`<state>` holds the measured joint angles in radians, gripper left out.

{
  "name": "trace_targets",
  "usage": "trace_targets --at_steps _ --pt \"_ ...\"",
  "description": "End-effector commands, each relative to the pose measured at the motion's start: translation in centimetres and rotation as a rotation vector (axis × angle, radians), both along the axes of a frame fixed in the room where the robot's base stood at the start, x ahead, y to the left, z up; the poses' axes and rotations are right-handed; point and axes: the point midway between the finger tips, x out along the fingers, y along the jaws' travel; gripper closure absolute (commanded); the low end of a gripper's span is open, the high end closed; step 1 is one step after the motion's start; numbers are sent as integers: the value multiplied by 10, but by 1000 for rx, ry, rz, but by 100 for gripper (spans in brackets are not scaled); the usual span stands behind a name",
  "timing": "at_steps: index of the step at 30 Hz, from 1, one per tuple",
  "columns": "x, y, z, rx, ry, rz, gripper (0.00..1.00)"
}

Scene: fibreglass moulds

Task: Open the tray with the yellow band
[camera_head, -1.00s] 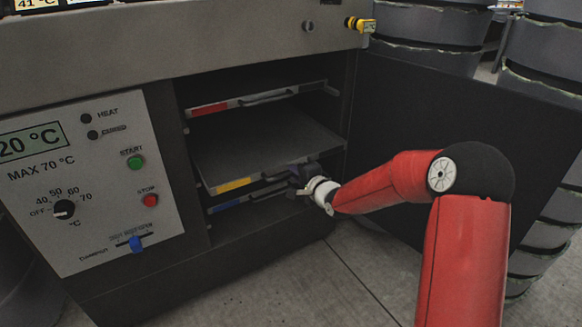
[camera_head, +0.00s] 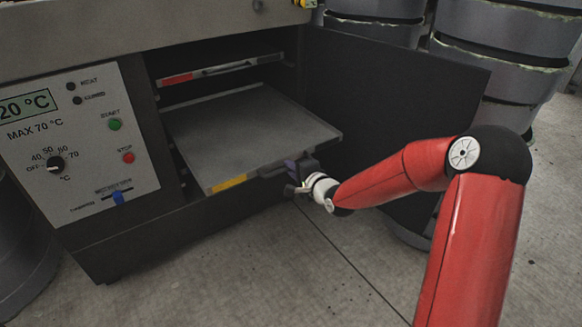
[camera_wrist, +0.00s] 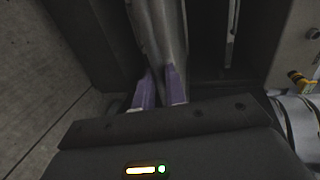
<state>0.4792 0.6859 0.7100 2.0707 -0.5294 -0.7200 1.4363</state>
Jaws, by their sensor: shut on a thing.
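The tray with the yellow band (camera_head: 250,130) is a flat grey shelf, pulled well out of the dark oven cabinet. Its yellow band (camera_head: 229,184) is at the left of its front edge. My gripper (camera_head: 297,171) is at the front edge, right of the band, shut on the tray's handle (camera_head: 272,171). In the wrist view my two purple fingers (camera_wrist: 160,90) close around the handle, whose exact grip is partly hidden by the gripper body.
A red-banded tray (camera_head: 215,70) sits inside above. The cabinet door (camera_head: 390,95) stands open at the right, behind my arm. A control panel (camera_head: 75,140) is at the left. Grey stacked moulds (camera_head: 505,50) stand at the back right. The floor in front is clear.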

Motion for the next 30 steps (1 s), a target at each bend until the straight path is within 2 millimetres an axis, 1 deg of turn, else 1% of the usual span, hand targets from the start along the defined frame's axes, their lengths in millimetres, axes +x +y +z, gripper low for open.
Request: trace_targets --at_steps 10,11,15,25,28,30 --pt "-1 1 -1 0 1 2 100" --pt "-1 1 -1 0 1 2 85" --pt "-1 0 0 0 1 2 67" --pt "-3 -2 1 0 0 0 66" --pt "-12 -9 3 -1 1 -2 66" --pt "-22 -16 5 -2 1 -3 66"
